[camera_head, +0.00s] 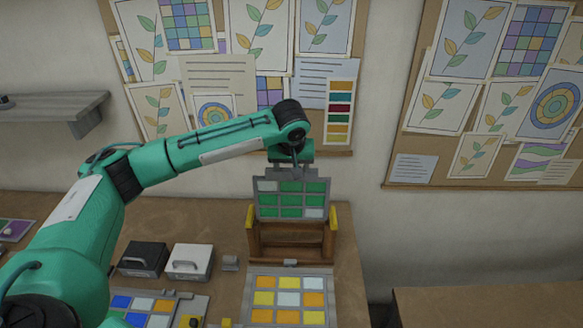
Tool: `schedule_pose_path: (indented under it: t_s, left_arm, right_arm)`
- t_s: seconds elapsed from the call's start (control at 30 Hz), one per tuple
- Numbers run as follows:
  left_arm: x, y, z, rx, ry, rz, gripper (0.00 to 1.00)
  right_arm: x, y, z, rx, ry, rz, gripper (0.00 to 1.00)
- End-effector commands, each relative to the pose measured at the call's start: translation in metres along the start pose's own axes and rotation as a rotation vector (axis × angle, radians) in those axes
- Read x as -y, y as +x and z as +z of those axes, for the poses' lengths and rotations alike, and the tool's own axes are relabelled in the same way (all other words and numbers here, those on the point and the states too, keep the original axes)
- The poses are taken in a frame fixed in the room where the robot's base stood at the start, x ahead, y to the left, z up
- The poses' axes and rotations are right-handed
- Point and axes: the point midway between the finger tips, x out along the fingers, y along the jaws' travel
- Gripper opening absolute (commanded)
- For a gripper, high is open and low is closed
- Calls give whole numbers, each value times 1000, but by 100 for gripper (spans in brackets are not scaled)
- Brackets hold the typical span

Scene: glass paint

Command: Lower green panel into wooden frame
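The green panel (291,200) is a grey-edged grid of mostly green squares, with pale squares at two corners. It hangs upright, face towards me. My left gripper (292,172) is at its top edge and appears shut on it; the fingertips are small and partly hidden. The wooden frame (291,255) stands on the table below, with yellow pieces (334,217) at its left and right sides. The panel's lower edge overlaps the frame's upper opening in this view; I cannot tell whether they touch. My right gripper is not in view.
A panel of yellow, orange and pale squares (289,299) lies in front of the frame. A black box (143,259) and a white box (190,262) stand to the left, behind a blue-squared panel (143,304). A wall with pinned boards rises behind.

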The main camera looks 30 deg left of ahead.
Motion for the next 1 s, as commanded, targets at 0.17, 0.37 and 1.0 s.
schedule_pose_path:
  t_s: [0.17,0.37,1.0]
  left_arm:
    - [0,-1,-1,-2,-1,1,28]
    - [0,1,0,-2,-1,1,28]
    - [0,9,3,-2,0,1,28]
  right_arm:
    - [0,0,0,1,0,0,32]
    - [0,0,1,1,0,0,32]
    - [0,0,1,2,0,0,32]
